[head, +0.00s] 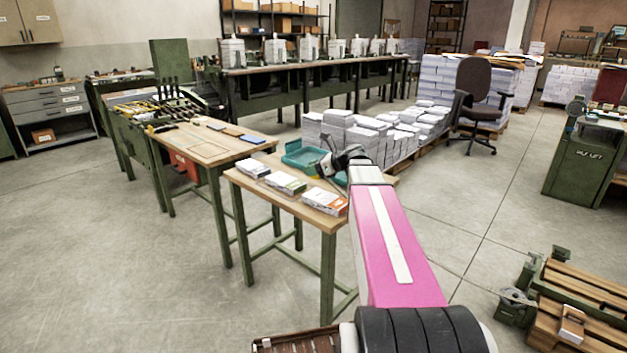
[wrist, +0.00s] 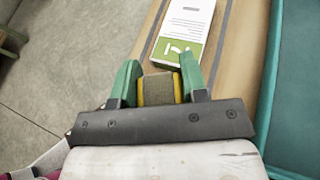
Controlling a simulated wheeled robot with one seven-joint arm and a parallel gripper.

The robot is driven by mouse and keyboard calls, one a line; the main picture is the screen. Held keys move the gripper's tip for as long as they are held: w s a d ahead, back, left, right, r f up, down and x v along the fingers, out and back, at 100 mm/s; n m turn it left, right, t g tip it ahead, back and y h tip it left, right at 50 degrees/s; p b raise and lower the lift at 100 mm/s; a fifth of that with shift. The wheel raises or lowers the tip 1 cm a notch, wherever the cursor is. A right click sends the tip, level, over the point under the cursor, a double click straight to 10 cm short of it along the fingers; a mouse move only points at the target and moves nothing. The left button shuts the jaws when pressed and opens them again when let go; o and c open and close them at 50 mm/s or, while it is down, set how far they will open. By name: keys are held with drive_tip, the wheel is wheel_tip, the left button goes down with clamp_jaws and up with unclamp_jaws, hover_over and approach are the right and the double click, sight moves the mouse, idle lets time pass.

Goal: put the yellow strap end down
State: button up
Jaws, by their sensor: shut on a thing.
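In the wrist view my gripper (wrist: 159,82) has its two green fingers closed on a yellow-edged piece with a brown-grey face, the yellow strap end (wrist: 160,89). It is held over the wooden table (wrist: 150,45); I cannot tell whether it touches the top. In the head view my gripper (head: 330,166) is above the table (head: 240,179), beside a teal tray (head: 300,156). The strap end cannot be made out there. A white stack with a green-printed end (wrist: 184,35) lies just beyond the fingers in the wrist view.
Three paper stacks line the table's front: left (head: 253,168), middle (head: 286,182) and right (head: 325,201). The teal tray also borders the wrist view's right side (wrist: 295,95). A second wooden table (head: 200,145) stands left. A pallet of paper stacks (head: 370,135) is behind.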

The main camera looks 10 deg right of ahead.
drive_tip(key=w+d+f, duration=0.1)
drive_tip(key=w, duration=0.1)
drive_tip(key=w+d+f, duration=0.1)
drive_tip(key=w, duration=0.1)
drive_tip(key=w+d+f, duration=0.1)
drive_tip(key=w+f, duration=0.1)
drive_tip(key=shift+f, duration=2.05)
drive_tip(key=shift+f, duration=0.1)
drive_tip(key=o, duration=0.7)
